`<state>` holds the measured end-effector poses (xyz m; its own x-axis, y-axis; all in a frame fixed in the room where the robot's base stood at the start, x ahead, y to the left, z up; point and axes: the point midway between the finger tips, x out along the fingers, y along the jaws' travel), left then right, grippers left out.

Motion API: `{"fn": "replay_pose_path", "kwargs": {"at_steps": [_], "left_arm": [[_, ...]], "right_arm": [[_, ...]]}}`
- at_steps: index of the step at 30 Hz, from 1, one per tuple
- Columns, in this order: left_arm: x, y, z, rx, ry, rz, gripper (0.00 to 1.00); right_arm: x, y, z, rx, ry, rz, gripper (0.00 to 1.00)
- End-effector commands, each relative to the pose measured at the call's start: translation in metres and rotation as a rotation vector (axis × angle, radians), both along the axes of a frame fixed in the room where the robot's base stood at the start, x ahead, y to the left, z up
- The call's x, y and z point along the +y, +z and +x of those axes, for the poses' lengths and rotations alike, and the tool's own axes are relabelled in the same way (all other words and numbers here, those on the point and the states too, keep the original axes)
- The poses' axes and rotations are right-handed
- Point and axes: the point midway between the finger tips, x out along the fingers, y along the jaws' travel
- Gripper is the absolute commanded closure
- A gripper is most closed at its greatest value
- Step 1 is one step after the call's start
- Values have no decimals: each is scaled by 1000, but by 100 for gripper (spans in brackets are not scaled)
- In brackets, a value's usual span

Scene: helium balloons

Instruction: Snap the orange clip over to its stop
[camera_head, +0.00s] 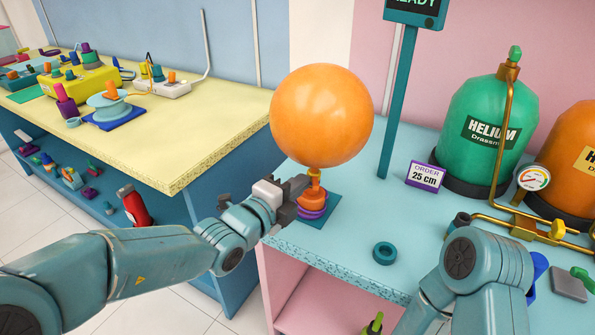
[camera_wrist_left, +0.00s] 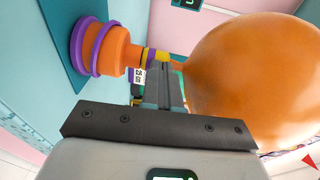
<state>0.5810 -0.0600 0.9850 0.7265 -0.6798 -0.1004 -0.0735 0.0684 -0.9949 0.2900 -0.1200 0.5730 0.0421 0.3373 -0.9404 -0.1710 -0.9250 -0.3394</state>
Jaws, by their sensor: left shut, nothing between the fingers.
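An inflated orange balloon (camera_head: 321,115) stands above an orange stand (camera_head: 312,200) with purple rings on a teal pad. I cannot make out the orange clip apart from the orange parts at the balloon's neck (camera_head: 314,177). My left gripper (camera_head: 303,184) is shut and empty, its fingers (camera_wrist_left: 166,82) close beside the neck; I cannot tell whether they touch it. My right arm shows at lower right, but its gripper is not in view.
An order card (camera_head: 425,176) reading 25 cm, a screen post (camera_head: 397,105), a green helium tank (camera_head: 487,125) and brass piping (camera_head: 505,219) stand behind and right. A yellow-topped bench (camera_head: 150,150) is at left.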

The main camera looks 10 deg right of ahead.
Motion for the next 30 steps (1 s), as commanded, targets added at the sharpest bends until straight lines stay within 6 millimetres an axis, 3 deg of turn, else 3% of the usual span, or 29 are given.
{"fn": "replay_pose_path", "kwargs": {"at_steps": [30], "left_arm": [[-17,-1,-1,-1,-1,0,100]], "right_arm": [[0,-5,0,0,0,0,57]]}}
